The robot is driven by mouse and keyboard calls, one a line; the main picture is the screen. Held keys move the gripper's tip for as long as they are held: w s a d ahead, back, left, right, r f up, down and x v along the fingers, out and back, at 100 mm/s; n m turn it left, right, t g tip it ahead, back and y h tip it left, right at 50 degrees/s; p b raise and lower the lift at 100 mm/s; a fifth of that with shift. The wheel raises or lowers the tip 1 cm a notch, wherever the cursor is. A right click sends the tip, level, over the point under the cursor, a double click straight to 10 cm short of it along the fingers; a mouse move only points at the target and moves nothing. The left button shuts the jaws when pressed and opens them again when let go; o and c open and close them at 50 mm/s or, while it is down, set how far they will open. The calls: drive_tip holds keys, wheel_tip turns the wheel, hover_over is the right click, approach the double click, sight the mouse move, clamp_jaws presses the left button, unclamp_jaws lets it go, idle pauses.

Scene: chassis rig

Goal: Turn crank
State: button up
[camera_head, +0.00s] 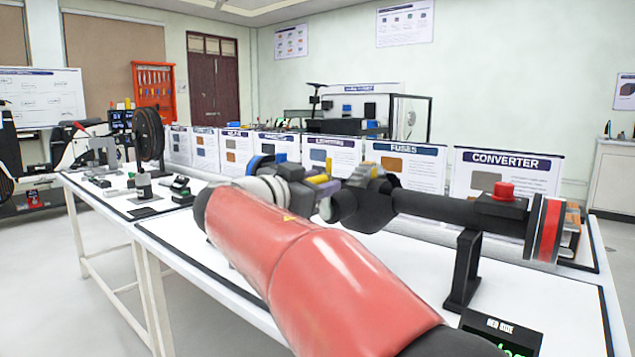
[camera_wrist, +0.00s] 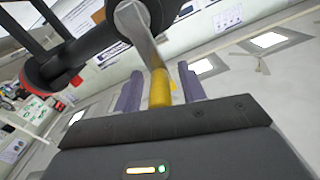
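The crank shows closest in the wrist view, with a silver crank arm (camera_wrist: 139,32) and a yellow handle (camera_wrist: 160,88). It sits at the end of a dark, horizontal cylindrical rig (camera_head: 440,207), which has a red button on top and a black stand beneath. My gripper (camera_wrist: 160,88) is at the crank. Its two purple-grey fingers stand on either side of the yellow handle, with a visible gap on each side, so it is open around the handle. In the head view my red arm reaches to the rig's left end and hides part of the crank.
The rig stands on a white table (camera_head: 205,270). A small display box (camera_head: 500,332) is in front of it. Labelled panels, including one reading CONVERTER (camera_head: 505,172), stand behind. A black reel (camera_head: 149,134) and small parts are on the left part of the bench.

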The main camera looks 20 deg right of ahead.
clamp_jaws()
drive_tip(key=shift+w+a+n, duration=0.15)
drive_tip(key=shift+a+n, duration=0.05)
drive_tip(key=shift+n, duration=0.3)
idle(0.5)
drive_tip(key=shift+w+a+f+n+b, duration=0.4)
drive_tip(key=shift+w+a+n+b, duration=0.2)
drive_tip(key=shift+n, duration=0.95)
drive_tip(key=shift+w+a+f+n+b, duration=0.4)
drive_tip(key=shift+w+n, duration=0.25)
drive_tip(key=shift+n, duration=0.95)
drive_tip(key=shift+w+a+f+n+b, duration=0.4)
drive_tip(key=shift+w+n+b, duration=0.25)
drive_tip(key=shift+n, duration=0.9)
drive_tip(key=shift+a, duration=0.1)
drive_tip(key=shift+o, duration=0.2)
unclamp_jaws()
drive_tip(key=shift+w+f, duration=0.1)
